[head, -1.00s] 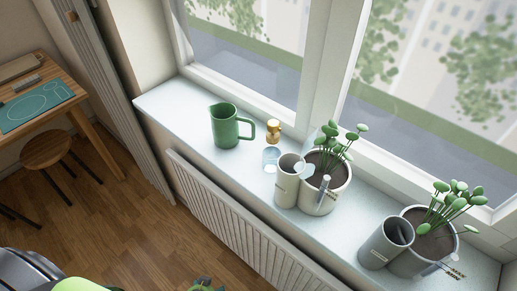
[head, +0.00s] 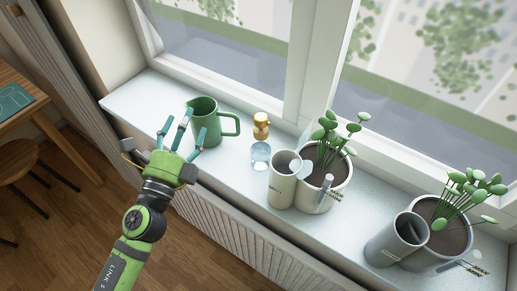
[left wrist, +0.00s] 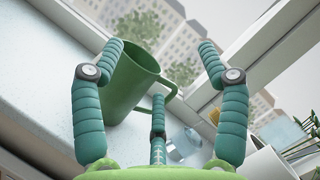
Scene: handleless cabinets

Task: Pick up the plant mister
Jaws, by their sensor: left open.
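The plant mister, with a clear bluish glass body (head: 260,155) and a gold top (head: 261,125), stands on the window sill right of a green jug. In the left wrist view its glass (left wrist: 186,138) shows low right of centre, partly behind a finger. My left gripper (head: 183,128), with teal fingers, is open and empty. In the head view it appears in front of and left of the green jug (head: 205,125), apart from the mister. In the wrist view the jug (left wrist: 130,82) shows between the fingers. My right gripper is not in view.
Right of the mister stand a light cylinder pot (head: 281,185), a potted plant (head: 325,190), a grey cylinder (head: 392,242) and another potted plant (head: 440,235). The window frame (head: 215,70) is behind. The sill's left end (head: 140,97) is clear.

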